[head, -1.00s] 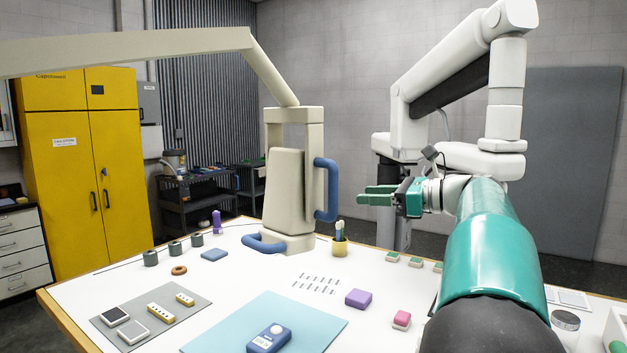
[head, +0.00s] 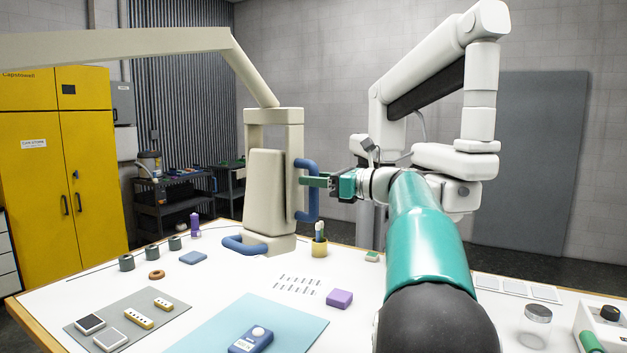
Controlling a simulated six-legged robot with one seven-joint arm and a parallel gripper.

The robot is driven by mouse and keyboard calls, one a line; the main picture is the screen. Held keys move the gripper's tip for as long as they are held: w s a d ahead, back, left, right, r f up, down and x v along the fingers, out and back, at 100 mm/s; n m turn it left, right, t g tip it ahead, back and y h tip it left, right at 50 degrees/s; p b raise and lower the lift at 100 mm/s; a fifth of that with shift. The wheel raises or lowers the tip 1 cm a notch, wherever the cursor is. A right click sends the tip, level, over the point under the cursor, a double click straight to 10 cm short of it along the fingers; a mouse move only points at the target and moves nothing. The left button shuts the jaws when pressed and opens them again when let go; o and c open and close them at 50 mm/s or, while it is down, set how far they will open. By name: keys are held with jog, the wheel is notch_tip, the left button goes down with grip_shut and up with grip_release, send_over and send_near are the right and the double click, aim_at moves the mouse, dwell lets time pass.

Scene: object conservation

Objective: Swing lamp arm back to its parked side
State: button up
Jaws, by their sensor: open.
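The lamp (head: 267,190) is a beige upright body on the table. Its long beige arm (head: 120,42) reaches out to the left at the top of the view. A blue vertical handle (head: 313,190) sits on the right side of the lamp body, and a second blue handle (head: 243,246) lies low at its base. My gripper (head: 312,181) comes in from the right with green fingers, level with the upper half of the vertical handle. Its fingertips overlap the handle in the picture. The jaws are open; I cannot tell whether they touch or straddle the handle.
A glass jar (head: 537,325) is at the right.

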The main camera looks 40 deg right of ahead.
jog(key=shift+w+a, duration=0.15)
jog(key=shift+w, duration=0.25)
grip_shut()
jog(key=shift+s, duration=0.15)
